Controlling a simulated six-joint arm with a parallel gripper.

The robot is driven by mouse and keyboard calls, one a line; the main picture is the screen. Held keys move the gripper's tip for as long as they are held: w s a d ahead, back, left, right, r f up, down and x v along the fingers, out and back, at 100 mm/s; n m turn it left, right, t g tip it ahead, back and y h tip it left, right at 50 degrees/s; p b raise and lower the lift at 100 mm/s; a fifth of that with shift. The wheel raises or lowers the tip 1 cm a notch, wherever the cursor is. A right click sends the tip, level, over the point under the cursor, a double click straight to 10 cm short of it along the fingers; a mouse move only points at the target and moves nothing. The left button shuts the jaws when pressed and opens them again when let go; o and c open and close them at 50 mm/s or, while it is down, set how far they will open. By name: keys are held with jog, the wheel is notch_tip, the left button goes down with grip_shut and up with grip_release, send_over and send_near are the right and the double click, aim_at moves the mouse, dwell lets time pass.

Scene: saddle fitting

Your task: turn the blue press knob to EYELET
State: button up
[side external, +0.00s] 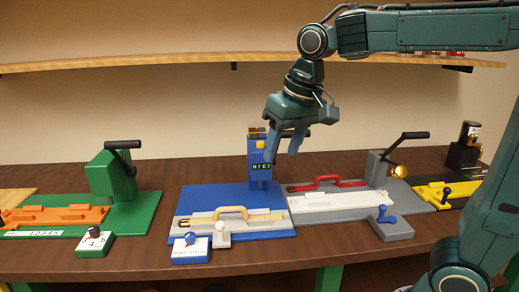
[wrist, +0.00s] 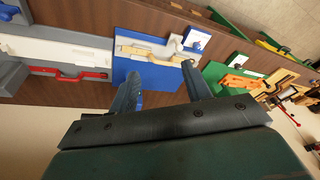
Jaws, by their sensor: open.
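The blue press (side external: 260,172) stands on a blue base plate (side external: 225,197) in the middle of the table. Its knob (side external: 190,238) is small, with blue and red on it, on a blue-and-white box (side external: 190,253) at the plate's front left corner. The box label is too small to read surely, and I cannot tell where the knob points. The box also shows in the wrist view (wrist: 197,40). My gripper (side external: 281,153) is open and empty, pointing down in front of the press head, above and to the right of the knob. Its two fingers show in the wrist view (wrist: 163,75).
A green press (side external: 112,172) with an orange fixture (side external: 55,216) stands at left. A yellow-and-black station (side external: 440,190) is further right. A wooden shelf (side external: 180,62) runs behind.

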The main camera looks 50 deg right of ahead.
jog(key=w+a+f+m+g, duration=0.1)
jog(key=w+a+f, duration=0.1)
jog(key=w, duration=0.5)
jog(key=w+a+f+m+g, duration=0.1)
jog(key=w+a+f, duration=0.1)
jog(key=w, duration=0.4)
jog(key=m+g, duration=0.2)
send_over(189, 235)
notch_tip(189, 235, down, 9)
jog(key=shift+w+a+f+h, duration=0.15)
jog(key=shift+w+f+h, duration=0.05)
jog(key=shift+h, duration=0.1)
jog(key=shift+f, duration=0.1)
jog(key=f, duration=1.3)
jog(key=shift+s+d+f, duration=0.15)
jog(key=shift+d+f, duration=0.05)
jog(key=shift+f, duration=0.1)
jog(key=c, duration=1)
